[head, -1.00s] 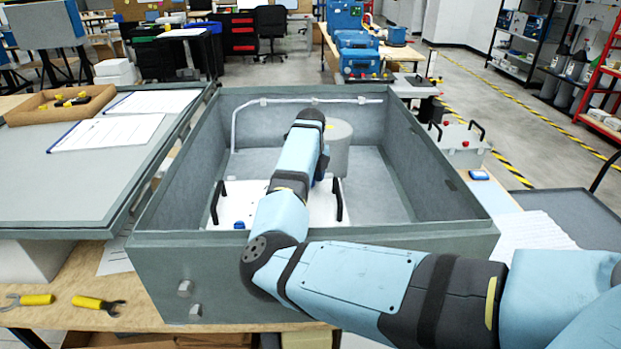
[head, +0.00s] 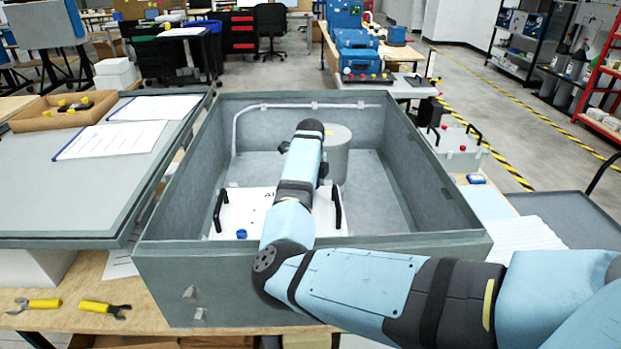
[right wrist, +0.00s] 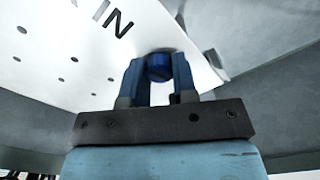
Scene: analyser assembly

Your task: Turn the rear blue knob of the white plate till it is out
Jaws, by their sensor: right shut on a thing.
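The white plate (head: 232,210) lies inside the grey box, with a black handle at each side; its white face also shows in the right wrist view (right wrist: 60,50). A front blue knob (head: 241,234) stands near its front left. The rear blue knob (right wrist: 159,68) shows in the right wrist view between the fingers of my right gripper (right wrist: 159,64), which is shut on it. In the head view my right arm reaches over the plate and hides the gripper and that knob. I cannot tell how far the knob is out. My left gripper is not in view.
The grey box (head: 165,247) has high walls around the plate and arm. A grey cylinder (head: 338,155) stands behind the arm. The lid (head: 60,205) lies left with papers and a tray (head: 35,118). Two yellow-handled tools lie at front left.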

